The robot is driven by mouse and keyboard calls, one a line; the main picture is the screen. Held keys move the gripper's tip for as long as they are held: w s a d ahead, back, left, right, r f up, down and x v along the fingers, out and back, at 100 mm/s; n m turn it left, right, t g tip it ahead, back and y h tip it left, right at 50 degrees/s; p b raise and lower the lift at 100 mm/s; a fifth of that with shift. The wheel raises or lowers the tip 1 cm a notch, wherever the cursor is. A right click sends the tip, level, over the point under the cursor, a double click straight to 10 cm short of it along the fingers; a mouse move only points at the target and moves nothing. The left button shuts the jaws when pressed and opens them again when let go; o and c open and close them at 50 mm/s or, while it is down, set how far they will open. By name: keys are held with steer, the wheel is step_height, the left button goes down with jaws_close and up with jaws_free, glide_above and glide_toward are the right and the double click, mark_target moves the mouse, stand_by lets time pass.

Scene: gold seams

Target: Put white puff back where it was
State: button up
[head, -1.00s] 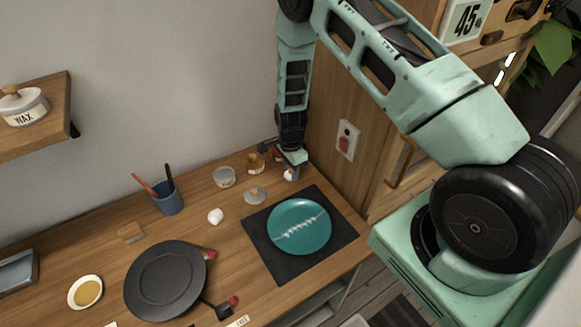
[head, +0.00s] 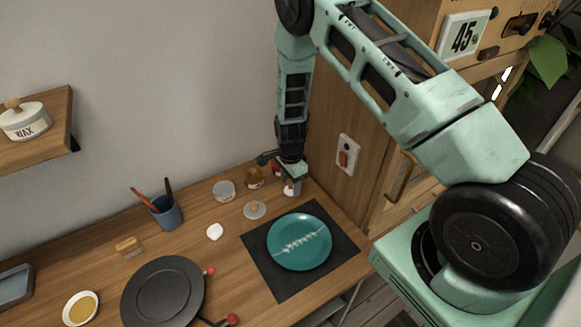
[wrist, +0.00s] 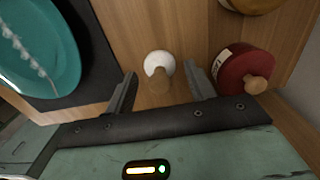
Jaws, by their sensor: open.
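A small white round thing with a tan wooden knob, apparently the white puff (wrist: 158,62), stands on the wooden table. In the wrist view it is just beyond and between the fingertips of my gripper (wrist: 160,82), with a gap to each finger. In the head view its white body (head: 289,190) shows under my gripper (head: 291,177), at the back right of the counter. My gripper is open. A second small white lump (head: 215,231) lies on the counter to the left; I cannot tell what it is.
A red jar with a wooden knob (wrist: 246,70) stands close to my right finger. A teal plate with a pale seam (head: 299,243) lies on a dark mat (head: 342,247) nearby. A glass jar (head: 224,190), an amber jar (head: 254,178) and a lid (head: 255,210) stand left of my gripper.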

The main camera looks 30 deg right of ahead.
step_height(320, 180, up, 10)
steer(key=b, duration=0.3)
steer(key=shift+r, duration=0.2)
steer(key=s+a+r+n+y, duration=0.1)
steer(key=s+a+r+n, duration=0.4)
steer(key=a, duration=0.3)
steer(key=s+a+r+n+y, duration=0.1)
steer(key=s+a+r+n, duration=0.4)
steer(key=a+r, duration=0.15)
steer(key=s+a+r+n, duration=0.2)
steer(key=s+r+n, duration=0.1)
steer(key=s+n, duration=0.5)
steer(key=s+a+r+n+h, duration=0.1)
steer(key=s+a+r+n, duration=0.2)
steer(key=s+n, duration=0.4)
steer(key=s, duration=0.4)
steer(key=shift+s+a+n, duration=0.35)
steer(key=shift+n, duration=0.05)
steer(key=shift+r, duration=0.1)
step_height(320, 180, down, 5)
steer(key=b, duration=0.6)
steer(key=shift+f, duration=0.2)
